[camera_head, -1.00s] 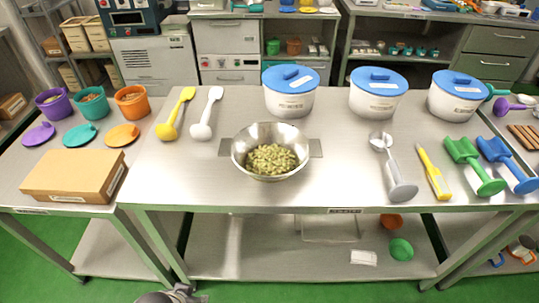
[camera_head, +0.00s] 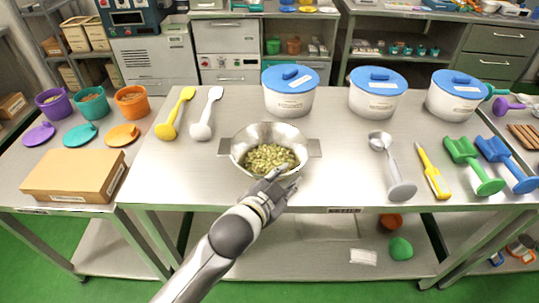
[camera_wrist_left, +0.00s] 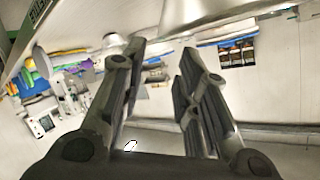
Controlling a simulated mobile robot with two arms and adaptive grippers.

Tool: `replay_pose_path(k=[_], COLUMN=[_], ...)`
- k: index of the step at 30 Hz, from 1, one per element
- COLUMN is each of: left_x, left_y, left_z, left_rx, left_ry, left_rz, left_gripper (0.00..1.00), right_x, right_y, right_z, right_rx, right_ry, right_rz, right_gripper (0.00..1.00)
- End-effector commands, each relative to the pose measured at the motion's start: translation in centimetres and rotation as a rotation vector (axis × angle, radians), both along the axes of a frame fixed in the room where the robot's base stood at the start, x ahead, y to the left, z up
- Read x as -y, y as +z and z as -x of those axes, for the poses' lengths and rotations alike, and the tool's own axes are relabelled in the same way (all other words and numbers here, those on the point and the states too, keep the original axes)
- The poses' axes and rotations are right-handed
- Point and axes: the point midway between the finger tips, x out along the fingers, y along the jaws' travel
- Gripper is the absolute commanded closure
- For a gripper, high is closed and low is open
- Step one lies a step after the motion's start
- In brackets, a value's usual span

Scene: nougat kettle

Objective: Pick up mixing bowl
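The mixing bowl (camera_head: 238,150) is a shiny metal bowl with two flat side handles. It stands upright near the front middle of the steel table and holds green, nut-like pieces (camera_head: 266,158). My left gripper (camera_head: 283,178) is at the bowl's front side and overlaps its front rim in the head view; I cannot tell whether it touches. In the left wrist view the two fingers (camera_wrist_left: 158,62) are spread apart with nothing between them. A metal curved surface (camera_wrist_left: 205,12) at the top of that view seems to be the bowl. My right gripper is not in view.
White tubs with blue lids (camera_head: 290,92) stand behind the bowl. Yellow (camera_head: 168,130) and white spatulas lie to the left. A metal ladle (camera_head: 394,165), a yellow tool (camera_head: 432,172) and scoops (camera_head: 472,165) lie to the right. The steel table (camera_head: 210,185) is clear around the bowl.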

Motion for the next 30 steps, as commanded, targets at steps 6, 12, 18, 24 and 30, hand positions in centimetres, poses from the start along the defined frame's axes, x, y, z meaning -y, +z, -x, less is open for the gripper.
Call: replay_pose_path(k=[6, 12, 18, 24, 30], left_x=[1.2, 1.8, 2.3, 3.3, 4.0], left_y=[-1.0, -1.4, -1.7, -2.5, -3.1], left_z=[-2.4, -3.5, -4.4, -6.3, -7.6], left_rx=[-0.003, -0.003, -0.004, -0.003, -0.002], left_ry=[0.002, 0.002, 0.003, 0.003, 0.003], left_rz=[0.001, 0.002, 0.002, 0.001, 0.001], left_gripper=[0.71, 0.71, 0.71, 0.71, 0.71], right_x=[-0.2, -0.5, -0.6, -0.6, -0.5], right_y=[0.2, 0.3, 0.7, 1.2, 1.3], right_z=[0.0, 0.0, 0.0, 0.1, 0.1], right_rx=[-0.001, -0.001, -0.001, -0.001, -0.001], right_ry=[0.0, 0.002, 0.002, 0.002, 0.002], right_rz=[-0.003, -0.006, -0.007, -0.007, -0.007], right_gripper=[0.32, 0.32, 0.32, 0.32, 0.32])
